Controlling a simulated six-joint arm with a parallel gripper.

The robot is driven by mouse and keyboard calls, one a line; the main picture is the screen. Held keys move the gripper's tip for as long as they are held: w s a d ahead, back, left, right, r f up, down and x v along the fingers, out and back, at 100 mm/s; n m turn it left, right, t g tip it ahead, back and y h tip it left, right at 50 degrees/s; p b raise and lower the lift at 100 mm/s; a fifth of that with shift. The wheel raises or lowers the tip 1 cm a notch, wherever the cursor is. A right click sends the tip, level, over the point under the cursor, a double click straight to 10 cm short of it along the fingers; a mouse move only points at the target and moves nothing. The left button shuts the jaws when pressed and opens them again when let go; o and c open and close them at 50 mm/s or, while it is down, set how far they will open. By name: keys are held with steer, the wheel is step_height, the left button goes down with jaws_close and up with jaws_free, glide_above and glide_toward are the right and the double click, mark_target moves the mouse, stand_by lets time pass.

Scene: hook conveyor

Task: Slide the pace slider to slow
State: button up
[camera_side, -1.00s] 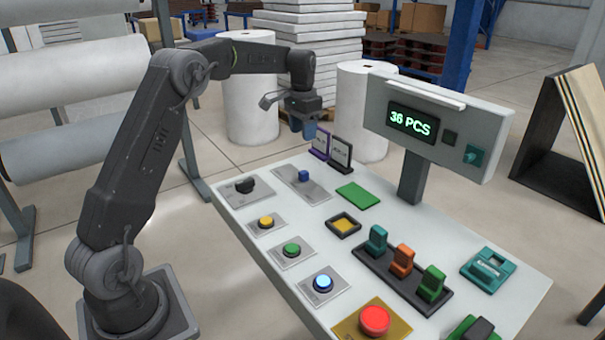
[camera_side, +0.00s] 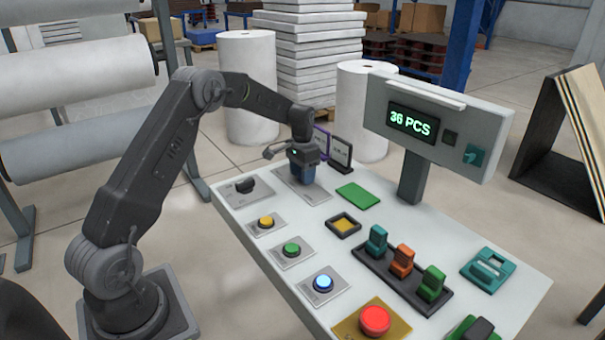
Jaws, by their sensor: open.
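The pace slider's grey plate (camera_side: 319,197) lies on the far left part of the white console top. In the earlier view a small blue knob stands on this plate; now my gripper covers it. My gripper (camera_side: 303,180) points down over the plate, with its blue-grey fingers low at the knob's place. It is open. I cannot tell whether the fingers straddle or touch the knob. The plate's lettering is too small to read.
A black rotary knob (camera_side: 246,186) sits just left of the gripper. Small upright signs (camera_side: 340,152) and a green pad (camera_side: 358,196) are close on the right. Buttons, a row of rocker switches (camera_side: 403,260) and the display post (camera_side: 411,178) stand nearer or farther right.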

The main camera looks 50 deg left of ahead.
steer(key=shift+f, duration=0.1)
steer(key=shift+c, duration=0.5)
jaws_close()
steer(key=shift+a, duration=0.1)
